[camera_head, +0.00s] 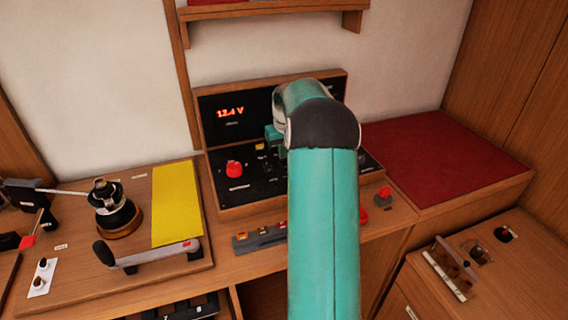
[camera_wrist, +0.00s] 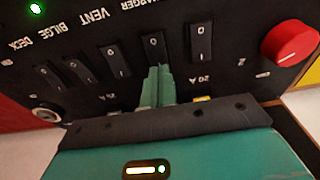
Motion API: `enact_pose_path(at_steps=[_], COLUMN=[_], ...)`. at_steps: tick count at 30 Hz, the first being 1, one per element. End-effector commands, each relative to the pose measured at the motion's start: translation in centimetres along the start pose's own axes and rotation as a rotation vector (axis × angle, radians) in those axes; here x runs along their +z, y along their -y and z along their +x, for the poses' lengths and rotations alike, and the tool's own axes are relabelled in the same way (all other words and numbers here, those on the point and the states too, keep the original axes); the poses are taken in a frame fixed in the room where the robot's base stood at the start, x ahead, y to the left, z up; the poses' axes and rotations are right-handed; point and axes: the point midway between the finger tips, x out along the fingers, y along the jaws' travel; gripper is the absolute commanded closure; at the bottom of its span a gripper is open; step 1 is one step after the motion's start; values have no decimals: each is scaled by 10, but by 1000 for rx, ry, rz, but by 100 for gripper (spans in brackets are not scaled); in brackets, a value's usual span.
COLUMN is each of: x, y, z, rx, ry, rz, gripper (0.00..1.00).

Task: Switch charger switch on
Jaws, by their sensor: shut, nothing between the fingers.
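The charger switch (camera_wrist: 153,46) is a black rocker on the dark panel, under a partly cropped label ending in "HARGER". A "0" shows on its upper half in the wrist view. My gripper (camera_wrist: 159,72) is shut and empty, with its teal fingertips at the lower end of this rocker. The fingertips hide that end, and I cannot tell whether they touch it or which way the rocker is tipped. In the head view, my gripper (camera_head: 273,135) is in front of the switch panel (camera_head: 228,168), and my arm hides much of the panel's right part.
Similar rockers stand close by: the vent switch (camera_wrist: 115,61) to the left and another rocker (camera_wrist: 200,43) to the right. A red knob (camera_wrist: 290,43) sits farther right. A green light (camera_wrist: 35,8) glows at upper left. A display (camera_head: 230,112) reads about 12.4 V.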

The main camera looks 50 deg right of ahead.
Motion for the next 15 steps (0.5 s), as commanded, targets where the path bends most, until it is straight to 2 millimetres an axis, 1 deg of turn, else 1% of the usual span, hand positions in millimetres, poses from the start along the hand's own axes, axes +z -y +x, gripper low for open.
enact_pose_path(at_steps=[15], x=[1], y=[0], z=[7], rx=[0], ry=[1], rz=[0], gripper=[100])
